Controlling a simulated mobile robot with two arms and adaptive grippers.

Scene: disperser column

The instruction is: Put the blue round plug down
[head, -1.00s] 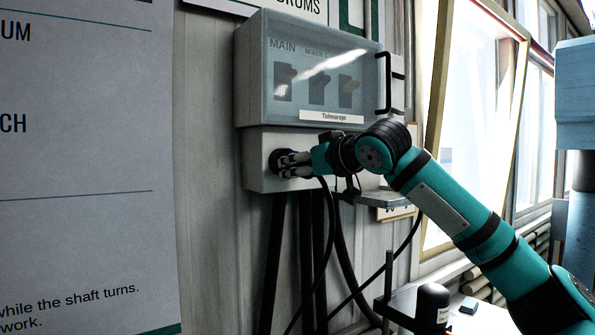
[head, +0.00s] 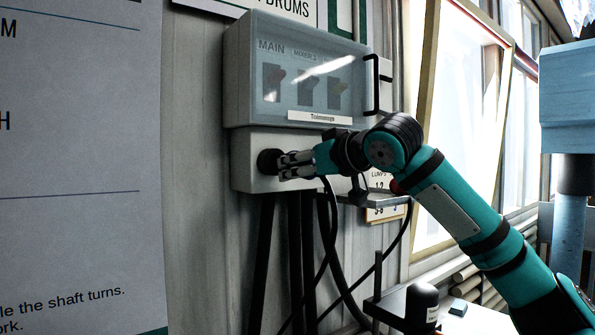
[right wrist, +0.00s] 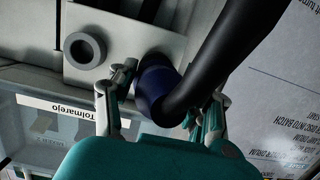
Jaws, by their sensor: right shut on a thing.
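My right gripper (head: 287,167) is shut on the blue round plug (right wrist: 152,82), in front of the lower grey panel box (head: 245,180). In the right wrist view the dark blue plug body sits between the two fingers (right wrist: 165,98), and a thick black cable (right wrist: 215,55) runs up from it. A round grey socket (right wrist: 85,50) with a dark centre shows empty beside the plug. In the head view a dark round piece (head: 268,161) shows at the fingertips; I cannot tell whether it is plug or socket. The plug's far end is hidden. My left gripper is out of view.
A clear-covered switch box (head: 305,80) with a black handle (head: 372,85) is just above the gripper. A small grey shelf (head: 375,199) is at its lower right. Black cables (head: 306,250) hang below. A black-capped object (head: 421,303) stands lower right.

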